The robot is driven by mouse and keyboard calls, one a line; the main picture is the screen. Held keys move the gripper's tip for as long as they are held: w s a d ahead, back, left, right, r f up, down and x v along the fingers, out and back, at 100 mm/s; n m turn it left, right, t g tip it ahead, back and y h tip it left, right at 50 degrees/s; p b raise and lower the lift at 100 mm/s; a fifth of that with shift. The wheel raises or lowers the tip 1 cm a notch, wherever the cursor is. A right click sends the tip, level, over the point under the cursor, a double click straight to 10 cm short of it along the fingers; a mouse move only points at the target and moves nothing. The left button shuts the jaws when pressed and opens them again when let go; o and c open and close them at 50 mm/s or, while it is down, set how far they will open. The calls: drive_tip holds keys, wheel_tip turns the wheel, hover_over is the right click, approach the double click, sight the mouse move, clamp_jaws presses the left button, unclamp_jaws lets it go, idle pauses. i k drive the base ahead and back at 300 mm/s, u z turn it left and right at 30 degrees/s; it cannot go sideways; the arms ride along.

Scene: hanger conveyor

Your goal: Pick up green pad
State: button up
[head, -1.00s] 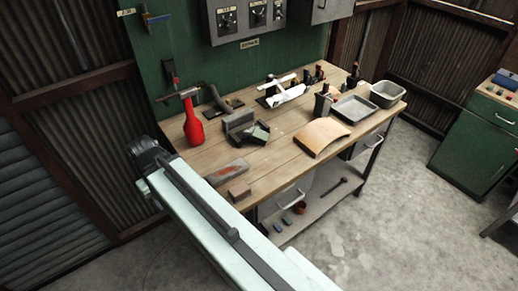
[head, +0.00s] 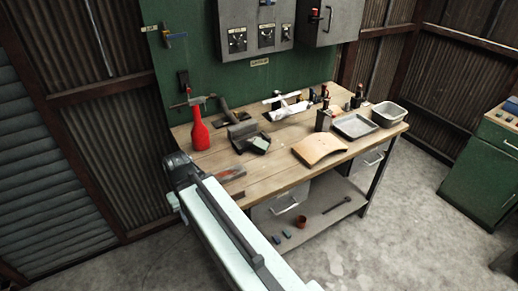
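I cannot pick out a clearly green pad. A small dark block with a pale greenish top (head: 260,144) lies on the workbench (head: 283,174) just right of the grey vise (head: 238,133), but it is too small to tell what it is. My arm reaches from the bottom of the picture to the bench's left front corner and ends in view at a dark joint. My gripper and its fingers do not show. The arm hides part of the bench's left front edge.
A red bottle (head: 199,130) stands at the bench's left. A curved tan board (head: 319,149), a flat grey tray (head: 356,125) and a deeper bin (head: 389,114) are at the right. Small dark blocks (head: 281,235) and a red cup (head: 301,222) sit on the lower shelf. The floor in front is clear.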

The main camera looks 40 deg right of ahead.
sight(261, 147)
drive_tip(key=z, duration=0.05)
drive_tip(key=i, duration=0.9)
drive_tip(key=u, duration=0.05)
